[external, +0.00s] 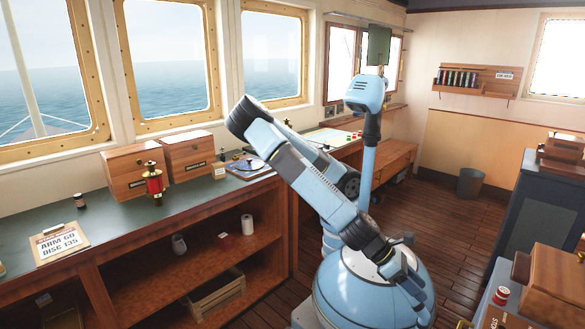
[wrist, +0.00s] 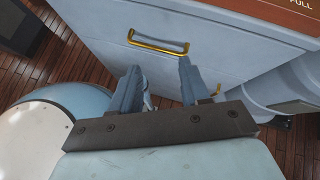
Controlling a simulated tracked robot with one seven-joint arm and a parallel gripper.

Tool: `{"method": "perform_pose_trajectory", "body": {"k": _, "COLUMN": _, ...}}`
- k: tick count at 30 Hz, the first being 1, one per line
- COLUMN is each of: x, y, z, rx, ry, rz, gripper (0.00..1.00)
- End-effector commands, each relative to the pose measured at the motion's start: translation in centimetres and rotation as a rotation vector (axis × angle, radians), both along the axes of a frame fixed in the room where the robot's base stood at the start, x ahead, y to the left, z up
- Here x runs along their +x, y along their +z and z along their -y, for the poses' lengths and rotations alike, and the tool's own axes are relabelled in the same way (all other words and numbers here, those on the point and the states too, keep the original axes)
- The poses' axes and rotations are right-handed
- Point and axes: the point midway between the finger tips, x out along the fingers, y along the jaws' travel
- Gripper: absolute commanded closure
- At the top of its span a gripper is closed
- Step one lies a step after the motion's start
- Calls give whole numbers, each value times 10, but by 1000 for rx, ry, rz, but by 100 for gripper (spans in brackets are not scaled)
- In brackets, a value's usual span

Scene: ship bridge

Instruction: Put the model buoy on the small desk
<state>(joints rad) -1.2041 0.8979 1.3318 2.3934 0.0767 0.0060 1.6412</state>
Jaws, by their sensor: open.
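My gripper (wrist: 158,78) is open, with nothing between its two fingers, in front of a grey cabinet drawer in the wrist view. In the external view I cannot make out its fingers clearly. A red and brass-coloured object (external: 153,184) stands upright on the long counter below the windows, far from my gripper; it may be the model buoy. A small red and white object (external: 501,295) on the right-hand surface is another possible buoy; I cannot tell which. A low wooden desk (external: 397,153) at the back may be the small desk.
A bin (external: 470,183) stands by the back wall. Dark cabinets (external: 540,205) line the right. The wooden floor between is clear. A brass drawer handle (wrist: 158,46) is close to my fingers.

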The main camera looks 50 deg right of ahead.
Motion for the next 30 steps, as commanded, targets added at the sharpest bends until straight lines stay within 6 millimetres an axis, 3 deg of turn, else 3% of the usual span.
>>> {"method": "perform_pose_trajectory", "body": {"k": 3, "x": -35, "y": 20, "z": 35, "rx": -101, "ry": 17, "rz": -74, "gripper": 54}}
{"method": "perform_pose_trajectory", "body": {"k": 9, "x": -64, "y": 44, "z": 70, "rx": -220, "ry": 26, "rz": -143, "gripper": 54}}
{"method": "perform_pose_trajectory", "body": {"k": 23, "x": -73, "y": 50, "z": 79, "rx": -250, "ry": 27, "rz": -159, "gripper": 54}}
{"method": "perform_pose_trajectory", "body": {"k": 30, "x": -94, "y": 41, "z": 88, "rx": -249, "ry": 30, "rz": -158, "gripper": 54}}
